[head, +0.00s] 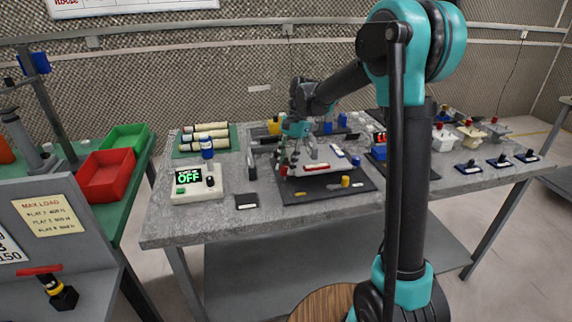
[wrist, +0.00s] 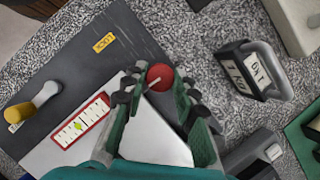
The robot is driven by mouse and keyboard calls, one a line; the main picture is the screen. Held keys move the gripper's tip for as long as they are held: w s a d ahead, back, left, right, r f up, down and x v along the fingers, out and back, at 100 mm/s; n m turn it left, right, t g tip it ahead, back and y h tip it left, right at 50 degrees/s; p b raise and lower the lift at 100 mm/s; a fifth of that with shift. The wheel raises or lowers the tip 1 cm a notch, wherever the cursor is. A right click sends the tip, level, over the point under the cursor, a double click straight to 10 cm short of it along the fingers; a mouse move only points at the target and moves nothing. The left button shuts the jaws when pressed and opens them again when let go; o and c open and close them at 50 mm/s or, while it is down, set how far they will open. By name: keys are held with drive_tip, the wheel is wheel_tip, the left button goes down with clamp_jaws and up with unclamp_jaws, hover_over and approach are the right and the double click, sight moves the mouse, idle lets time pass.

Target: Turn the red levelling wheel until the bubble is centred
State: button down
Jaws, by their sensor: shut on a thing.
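The red levelling wheel (wrist: 160,76) shows in the wrist view, with a pale mark on its top. My gripper (wrist: 157,90) is shut on it, one dark-padded finger on either side. The wheel sits by the edge of a white plate (wrist: 152,136) on a dark base (wrist: 72,65). A red-framed spirit level (wrist: 79,123) lies on the plate, with a small green spot near the middle of its vial. The bubble's exact place is too small to tell. In the head view, my gripper (head: 288,161) is low over the left of the dark base (head: 329,189).
A handled weight (wrist: 255,70) is right of the wheel. In the head view, a box reading OFF (head: 198,183) stands left of the base.

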drive_tip(key=c, duration=1.2)
unclamp_jaws()
drive_tip(key=m+t+y, duration=0.1)
drive_tip(key=m, duration=0.3)
drive_tip(key=shift+s+d, duration=0.1)
drive_tip(key=m+t, duration=0.1)
drive_tip(key=m, duration=0.3)
drive_tip(key=shift+s+m+t+y, duration=0.15)
drive_tip(key=shift+m+t+y, duration=0.25)
drive_tip(key=v, duration=1.7)
drive_tip(key=shift+s+d+r, duration=0.1)
drive_tip(key=shift+r, duration=0.15)
